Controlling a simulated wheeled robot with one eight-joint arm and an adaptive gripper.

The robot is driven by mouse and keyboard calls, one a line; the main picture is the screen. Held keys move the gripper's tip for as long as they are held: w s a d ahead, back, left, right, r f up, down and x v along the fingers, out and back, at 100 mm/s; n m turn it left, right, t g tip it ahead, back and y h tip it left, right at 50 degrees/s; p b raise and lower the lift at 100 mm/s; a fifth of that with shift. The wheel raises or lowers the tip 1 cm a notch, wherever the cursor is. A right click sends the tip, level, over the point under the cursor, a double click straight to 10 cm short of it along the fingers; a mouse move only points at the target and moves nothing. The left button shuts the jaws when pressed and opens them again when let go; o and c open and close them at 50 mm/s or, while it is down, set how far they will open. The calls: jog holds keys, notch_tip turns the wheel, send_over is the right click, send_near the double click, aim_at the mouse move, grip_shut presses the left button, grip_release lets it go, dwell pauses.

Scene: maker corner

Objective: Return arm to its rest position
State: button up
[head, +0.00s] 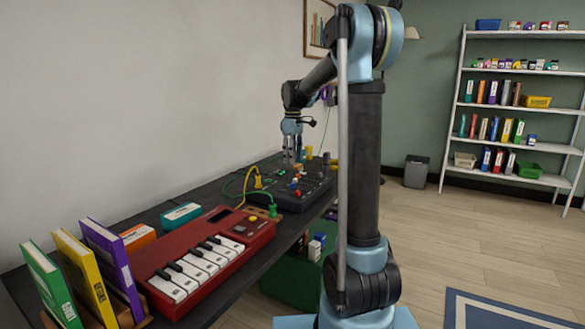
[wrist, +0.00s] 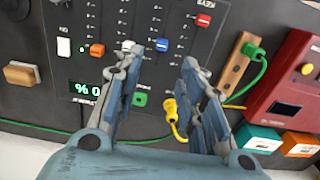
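My arm stands at the middle of the head view and reaches back over a dark desk. My gripper (head: 291,158) points down over the black slider console (head: 312,188). The console (wrist: 100,15) has colored slider caps and a small lit display (wrist: 88,87). I cannot tell how far the fingertips are above it.
A red keyboard (head: 215,250) lies on the desk (head: 155,215), with yellow (head: 258,181) and green (head: 273,210) plugs near it. Upright books (head: 110,265) stand at the near end. A shelf (head: 510,70) stands at the back right.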

jog(key=shift+r, duration=0.45)
jog(key=s+d+f+m+t, duration=0.1)
jog(key=s+d+f+m, duration=0.2)
jog(key=s, duration=0.8)
jog(key=s+d+m, duration=0.2)
jog(key=s+d, duration=0.2)
jog(key=s, duration=0.7)
jog(key=s+d+f+m, duration=0.2)
jog(key=s+f+m, duration=0.1)
jog(key=s+f, duration=0.4)
jog(key=s+d+f+m+t, duration=0.1)
jog(key=s+f+m, duration=0.2)
jog(key=s+f, duration=0.5)
jog(key=s, duration=0.3)
jog(key=shift+s+d, duration=0.15)
jog(key=shift+d, duration=0.2)
jog(key=shift+f, duration=0.1)
